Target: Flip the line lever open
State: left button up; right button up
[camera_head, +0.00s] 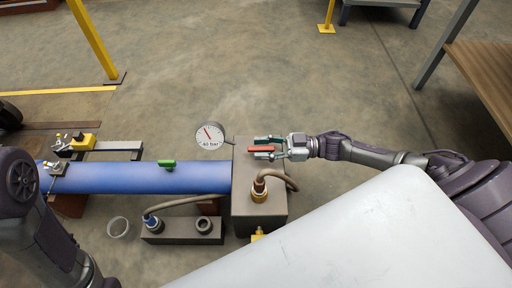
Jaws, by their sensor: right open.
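A red lever (261,149) lies on top of a grey block (243,203) at the right end of a blue pipe (128,180). My right gripper (266,148) reaches in from the right and is open, with one finger on each side of the red lever. I cannot tell whether the fingers touch it. A small green lever (167,164) sits on top of the blue pipe. Which lever is the line lever is not marked.
A round gauge (210,135) stands beside the block. A hose (190,202) runs from a low grey block (180,238) toward the block with the red lever, where a brass fitting (259,188) stands. A cup (118,228) is on the floor. Yellow clamps (82,142) are at left.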

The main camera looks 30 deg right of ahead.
jog(key=v, duration=0.9)
jog(key=shift+s+d, duration=0.2)
jog(key=shift+d, duration=0.15)
